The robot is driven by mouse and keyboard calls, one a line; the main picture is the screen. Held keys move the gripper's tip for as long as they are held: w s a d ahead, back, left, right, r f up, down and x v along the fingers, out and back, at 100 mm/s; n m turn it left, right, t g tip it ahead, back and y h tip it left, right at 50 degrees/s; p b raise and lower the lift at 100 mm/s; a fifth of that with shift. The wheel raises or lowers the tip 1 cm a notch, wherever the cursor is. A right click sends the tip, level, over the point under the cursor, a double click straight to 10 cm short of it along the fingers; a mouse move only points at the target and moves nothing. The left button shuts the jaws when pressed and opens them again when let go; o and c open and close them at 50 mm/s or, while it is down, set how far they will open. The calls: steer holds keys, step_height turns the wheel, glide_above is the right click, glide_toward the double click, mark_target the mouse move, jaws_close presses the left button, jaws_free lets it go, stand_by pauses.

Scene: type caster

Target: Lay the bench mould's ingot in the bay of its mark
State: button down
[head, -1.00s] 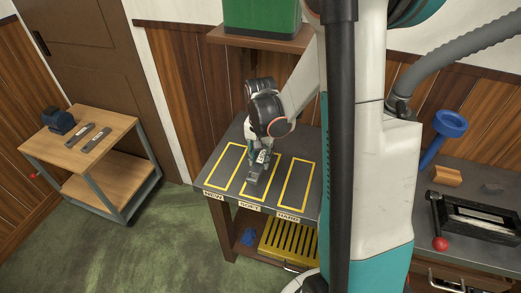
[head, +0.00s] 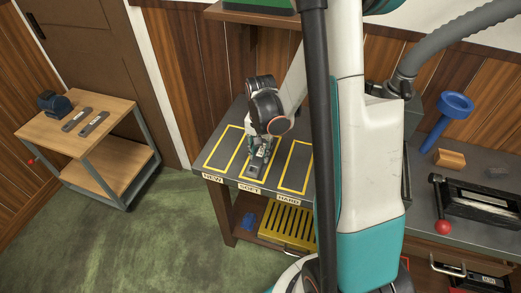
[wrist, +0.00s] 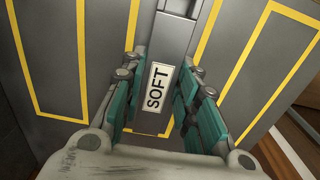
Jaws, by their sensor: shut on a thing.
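The ingot is a grey bar with a white label reading SOFT, seen in the wrist view (wrist: 175,38) and in the head view (head: 257,168). My gripper (head: 258,148) points down at the dark bench and is shut on the ingot, one finger on each side of the label in the wrist view (wrist: 160,72). The ingot is lengthwise within the yellow outline of the middle bay (wrist: 206,35), whose front label reads SOFT (head: 249,188). I cannot tell whether its underside touches the bench. The NEW bay (head: 208,158) is left, the HARD bay (head: 292,191) right; both look empty.
The black mould (head: 485,203) with a red-knobbed lever is on the right bench, near a blue funnel-like thing (head: 455,106) and a wooden block (head: 449,159). A wooden cart (head: 120,108) at left holds two grey bars. A yellow slatted crate (head: 287,226) is under the bays.

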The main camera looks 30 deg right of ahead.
mark_target(260, 153)
steer(key=shift+f, duration=0.15)
steer(key=c, duration=1.2)
jaws_free()
steer(key=shift+c, duration=0.2)
step_height(260, 153, up, 12)
steer(key=p, duration=0.4)
steer(key=shift+r+p, duration=0.2)
steer(key=shift+p, duration=0.2)
